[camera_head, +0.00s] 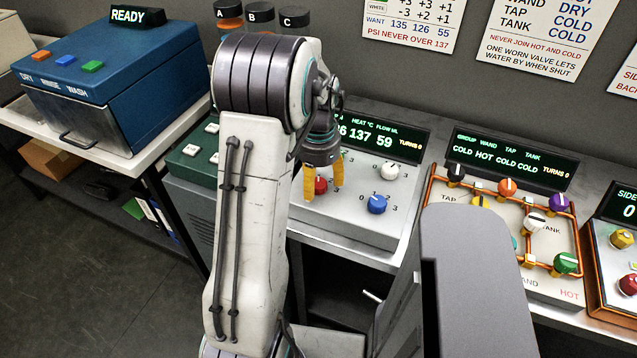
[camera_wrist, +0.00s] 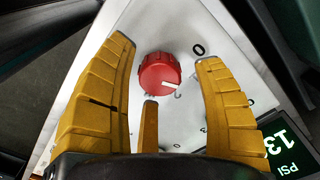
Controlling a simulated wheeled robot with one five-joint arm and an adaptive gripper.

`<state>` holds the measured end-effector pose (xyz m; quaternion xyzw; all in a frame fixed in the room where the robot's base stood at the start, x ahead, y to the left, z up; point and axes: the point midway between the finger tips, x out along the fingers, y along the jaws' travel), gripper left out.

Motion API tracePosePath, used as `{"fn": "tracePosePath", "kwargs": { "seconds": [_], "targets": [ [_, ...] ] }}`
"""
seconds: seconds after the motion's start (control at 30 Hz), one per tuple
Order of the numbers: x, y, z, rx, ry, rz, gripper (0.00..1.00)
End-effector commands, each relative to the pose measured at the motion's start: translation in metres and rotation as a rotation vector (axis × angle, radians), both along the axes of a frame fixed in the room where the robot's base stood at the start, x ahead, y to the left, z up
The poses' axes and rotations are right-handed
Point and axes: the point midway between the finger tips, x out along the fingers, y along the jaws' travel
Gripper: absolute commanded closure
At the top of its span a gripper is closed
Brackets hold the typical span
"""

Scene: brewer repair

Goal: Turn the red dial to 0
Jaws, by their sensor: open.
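The red dial (camera_head: 320,186) is on the white panel with the PSI, heat and flow display. It also shows in the wrist view (camera_wrist: 157,74), where its white mark points right and slightly down. A printed 0 (camera_wrist: 198,49) is up and right of the dial, off the mark's line. My gripper (camera_head: 323,180) is open above the panel, its yellow fingers on either side of the dial in the head view. In the wrist view my fingers (camera_wrist: 165,54) are spread with clear gaps to the dial. The dial's other numbers are partly hidden or too small to read.
A white dial (camera_head: 390,171) and a blue dial (camera_head: 377,204) share the panel, right of my gripper. The display (camera_head: 385,135) behind shows 137, 59 and TURNS 0. A copper-piped valve board (camera_head: 500,235) stands further right. A blue washer box (camera_head: 110,80) is at left.

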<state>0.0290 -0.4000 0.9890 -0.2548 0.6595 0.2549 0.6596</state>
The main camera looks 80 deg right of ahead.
Motion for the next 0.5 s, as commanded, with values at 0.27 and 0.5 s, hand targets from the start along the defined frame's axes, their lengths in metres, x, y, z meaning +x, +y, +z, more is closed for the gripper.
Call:
{"fn": "tracePosePath", "kwargs": {
  "seconds": [0.27,0.5],
  "targets": [
    [0.0002,0.0005,-0.0091,0.001,0.0,0.001,0.37],
    [0.0002,0.0003,-0.009,0.0,0.0,0.001,0.38]
  ]
}}
